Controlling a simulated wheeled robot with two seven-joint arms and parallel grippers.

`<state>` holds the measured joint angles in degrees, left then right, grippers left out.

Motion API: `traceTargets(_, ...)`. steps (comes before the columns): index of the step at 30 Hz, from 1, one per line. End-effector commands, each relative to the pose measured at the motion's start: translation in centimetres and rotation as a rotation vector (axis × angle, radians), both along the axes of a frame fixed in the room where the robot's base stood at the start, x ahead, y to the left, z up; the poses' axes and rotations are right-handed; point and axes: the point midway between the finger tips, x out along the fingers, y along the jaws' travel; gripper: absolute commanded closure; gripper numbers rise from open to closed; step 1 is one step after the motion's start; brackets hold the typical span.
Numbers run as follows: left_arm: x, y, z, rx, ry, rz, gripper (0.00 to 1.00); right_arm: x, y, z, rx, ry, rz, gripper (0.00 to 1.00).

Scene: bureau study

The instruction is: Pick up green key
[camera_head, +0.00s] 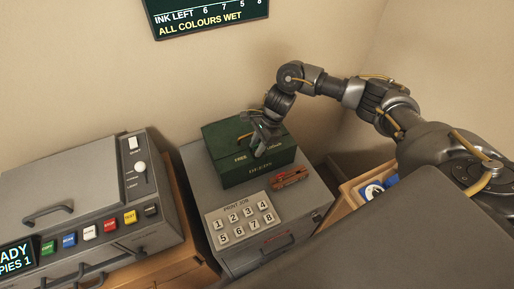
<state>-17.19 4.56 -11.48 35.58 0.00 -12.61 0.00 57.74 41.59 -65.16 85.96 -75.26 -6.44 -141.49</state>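I cannot make out a loose green key in this view. A dark green box (234,172) with pale lettering on its top and front stands on a grey cabinet (205,184). My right gripper (260,150) points down at the top of this box, near its middle. Its fingers are small and dark here, so I cannot tell whether they are open, shut or holding something, or whether they touch the box. The gripper hides part of the box top. My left gripper is not in view.
A wooden tray (352,190) is at right.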

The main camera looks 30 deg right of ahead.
Motion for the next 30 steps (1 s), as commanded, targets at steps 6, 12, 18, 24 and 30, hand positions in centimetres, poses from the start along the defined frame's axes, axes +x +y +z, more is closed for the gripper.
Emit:
traceTargets(6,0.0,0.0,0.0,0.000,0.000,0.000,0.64,0.0,0.0,0.0,0.000,0.000,0.000,1.00)
traceTargets(12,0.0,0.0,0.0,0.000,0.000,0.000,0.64,0.0,0.0,0.0,0.000,0.000,0.000,1.00)
traceTargets(18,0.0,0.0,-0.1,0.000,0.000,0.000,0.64,0.0,0.0,0.1,0.000,-0.001,0.001,1.00)
traceTargets(24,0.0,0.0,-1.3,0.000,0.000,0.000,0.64,0.1,0.0,1.1,0.000,-0.004,0.003,1.00)
traceTargets(30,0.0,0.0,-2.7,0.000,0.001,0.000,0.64,-0.8,0.7,4.3,0.002,-0.006,0.006,1.00)
